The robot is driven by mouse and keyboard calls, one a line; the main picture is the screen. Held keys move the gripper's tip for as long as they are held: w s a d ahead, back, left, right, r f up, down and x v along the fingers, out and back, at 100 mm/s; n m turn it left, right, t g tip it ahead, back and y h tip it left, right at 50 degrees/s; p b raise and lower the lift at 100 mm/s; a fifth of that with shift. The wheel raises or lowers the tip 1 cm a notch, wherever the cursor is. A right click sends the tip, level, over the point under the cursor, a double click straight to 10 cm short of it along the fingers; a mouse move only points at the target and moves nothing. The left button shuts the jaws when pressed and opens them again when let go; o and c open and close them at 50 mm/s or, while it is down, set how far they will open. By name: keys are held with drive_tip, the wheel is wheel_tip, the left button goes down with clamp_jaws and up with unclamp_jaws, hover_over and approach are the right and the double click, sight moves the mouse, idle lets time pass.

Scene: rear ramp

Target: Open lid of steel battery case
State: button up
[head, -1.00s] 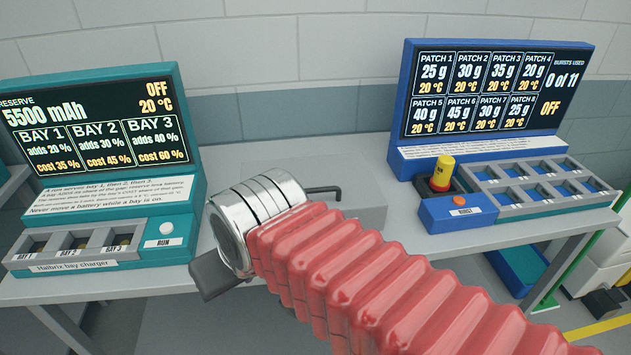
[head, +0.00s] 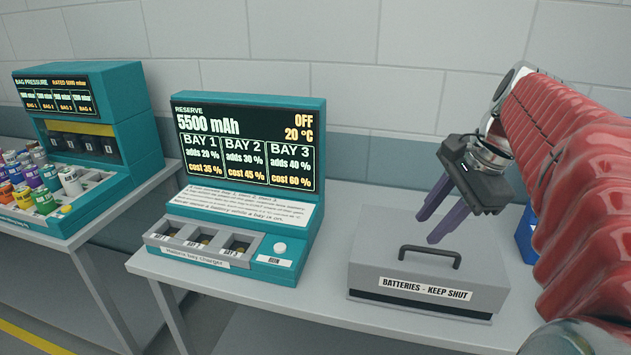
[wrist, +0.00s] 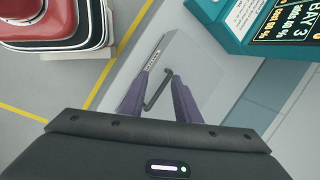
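The steel battery case (head: 375,272) is a grey box on the table, labelled "BATTERIES - KEEP SHUT". Its lid is closed, with a dark bar handle (head: 429,250) on top. My gripper (head: 432,230) is just above the lid, close to the handle, with its two purple fingers pointing down and apart. In the wrist view the handle (wrist: 160,90) shows between the open fingers, with the case (wrist: 185,58) beyond. I cannot tell whether a finger touches the handle; the gripper is not closed on it.
A teal bay charger (head: 315,190) with a screen and a RUN button stands left of the case. A second teal unit (head: 140,125) with several coloured cans stands on another table at far left. Bare table (head: 330,315) lies between charger and case.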

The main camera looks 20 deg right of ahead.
sight(431, 249)
drive_tip(key=s+d+r+m, duration=0.1)
drive_tip(key=d+r+m, duration=0.1)
drive_tip(key=d+m, duration=0.3)
drive_tip(key=d, duration=0.3)
drive_tip(key=shift+s+d+r+y, duration=0.15)
drive_tip(key=shift+s+d+y, duration=0.2)
drive_tip(key=shift+d+y, duration=0.05)
drive_tip(key=x, duration=1.4)
drive_tip(key=shift+w+r, duration=0.15)
drive_tip(key=shift+w, duration=0.1)
clamp_jaws()
drive_tip(key=shift+d, duration=0.1)
